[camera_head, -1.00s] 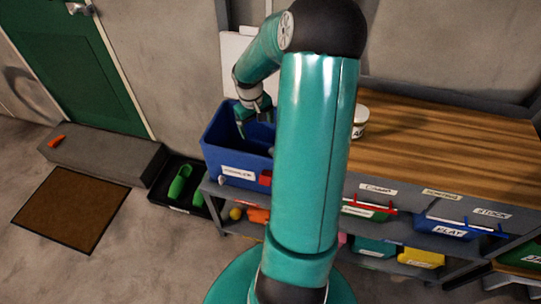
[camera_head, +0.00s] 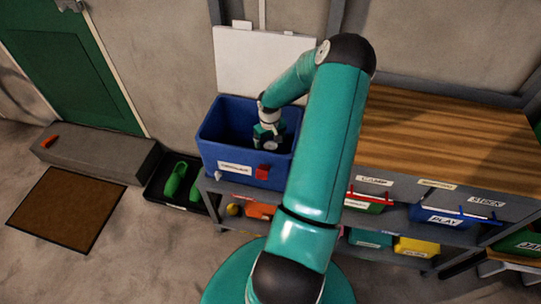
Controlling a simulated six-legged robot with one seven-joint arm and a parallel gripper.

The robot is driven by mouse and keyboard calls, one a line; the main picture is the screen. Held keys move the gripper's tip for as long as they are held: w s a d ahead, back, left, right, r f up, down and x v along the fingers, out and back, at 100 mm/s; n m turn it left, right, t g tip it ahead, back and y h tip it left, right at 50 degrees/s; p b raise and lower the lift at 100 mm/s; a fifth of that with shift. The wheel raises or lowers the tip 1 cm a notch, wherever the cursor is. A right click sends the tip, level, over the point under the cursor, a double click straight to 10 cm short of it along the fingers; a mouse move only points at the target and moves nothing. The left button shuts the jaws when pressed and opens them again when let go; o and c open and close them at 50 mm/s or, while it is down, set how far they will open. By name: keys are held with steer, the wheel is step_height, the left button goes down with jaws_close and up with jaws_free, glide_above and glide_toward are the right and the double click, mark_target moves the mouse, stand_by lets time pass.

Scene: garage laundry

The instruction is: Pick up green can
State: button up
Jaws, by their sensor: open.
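My gripper (camera_head: 269,139) is open and reaches down into the blue bin (camera_head: 221,160) at the left end of the workbench. A small pale rounded shape shows at the fingertips; I cannot tell whether it is part of the gripper or an object. I cannot make out a green can for certain. The bin's near wall hides its floor, and my arm covers part of the bench right of the bin.
The wooden workbench top (camera_head: 440,140) looks clear on the right. A white board (camera_head: 262,65) stands behind the bin. Labelled bins, including a blue one (camera_head: 440,222), sit on the shelf below. Green shoes (camera_head: 178,181) lie in a black tray on the floor.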

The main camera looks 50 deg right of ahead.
step_height(320, 180, down, 5)
steer(key=shift+s+r, duration=0.1)
steer(key=c, duration=1.1)
steer(key=shift+o, duration=0.2)
step_height(320, 180, up, 10)
steer(key=shift+r, duration=0.15)
